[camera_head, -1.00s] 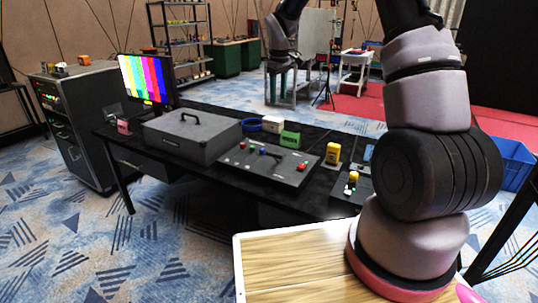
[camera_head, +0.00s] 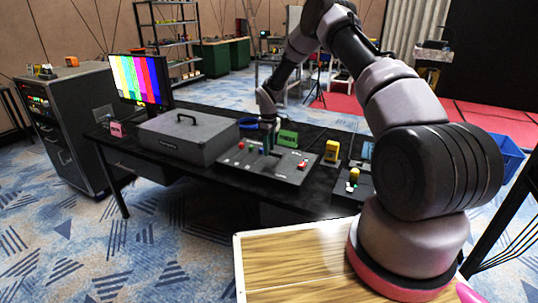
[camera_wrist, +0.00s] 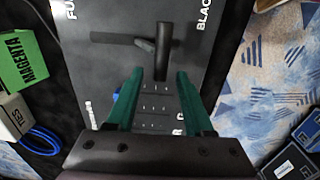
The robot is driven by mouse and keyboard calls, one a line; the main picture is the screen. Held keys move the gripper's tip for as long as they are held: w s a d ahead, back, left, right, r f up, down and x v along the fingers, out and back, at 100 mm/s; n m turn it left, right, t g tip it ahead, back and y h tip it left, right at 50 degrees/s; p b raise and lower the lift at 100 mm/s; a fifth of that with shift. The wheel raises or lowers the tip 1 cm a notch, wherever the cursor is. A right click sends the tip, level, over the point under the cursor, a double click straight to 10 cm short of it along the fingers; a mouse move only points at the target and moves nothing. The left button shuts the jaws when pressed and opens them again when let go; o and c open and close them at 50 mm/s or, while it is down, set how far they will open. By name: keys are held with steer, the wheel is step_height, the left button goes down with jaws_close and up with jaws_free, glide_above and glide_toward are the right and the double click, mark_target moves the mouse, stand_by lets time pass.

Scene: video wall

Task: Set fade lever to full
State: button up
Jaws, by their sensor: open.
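The fade lever (camera_wrist: 163,42) is a dark T-shaped handle on a grey control panel (camera_wrist: 105,75). Panel lettering starting "FU" is at the top left and "BLAC" at the top right of the wrist view. My gripper (camera_wrist: 160,71) has two green fingers, spread apart and empty. The lever's handle shows just beyond the fingertips, roughly in line with the gap; I cannot tell how far below them it is. In the head view my gripper (camera_head: 268,145) hangs over the panel (camera_head: 285,175), partly hiding its small controls.
A green box (camera_wrist: 22,58), a white box (camera_wrist: 14,115) and a blue coil (camera_wrist: 40,141) lie beside the panel. A grey case (camera_head: 185,138) and colour-bar monitor (camera_head: 140,80) stand to the left. A yellow object (camera_head: 332,150) stands to the right.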

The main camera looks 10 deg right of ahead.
mark_target(276, 157)
steer(key=shift+f, duration=1.65)
jaws_close()
